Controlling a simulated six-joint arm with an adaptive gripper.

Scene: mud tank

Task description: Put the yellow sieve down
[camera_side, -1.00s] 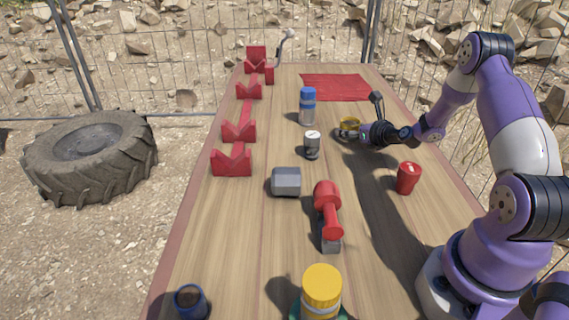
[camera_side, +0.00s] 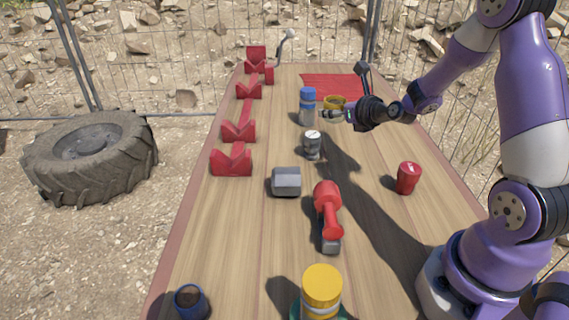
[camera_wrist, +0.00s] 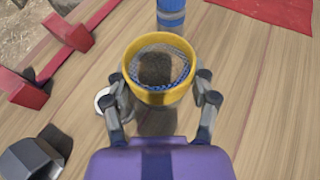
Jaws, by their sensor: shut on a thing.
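The yellow sieve (camera_wrist: 129,61) is a round yellow ring with a mesh bottom. In the wrist view it sits between the two fingers of my gripper (camera_wrist: 160,92), which is shut on it. Its shadow falls on the wood below, so it appears held above the table. In the side view the sieve (camera_side: 334,102) shows just beyond my gripper (camera_side: 345,113), next to the blue-capped bottle. My gripper hides part of it there.
A bottle with a blue cap (camera_side: 307,106) and a grey-white can (camera_side: 312,145) stand close by on the left. A red cloth (camera_side: 325,84) lies at the back. A red cup (camera_side: 408,178), red drill (camera_side: 328,215) and grey block (camera_side: 286,181) stand nearer. Red V-blocks (camera_side: 238,131) line the left.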

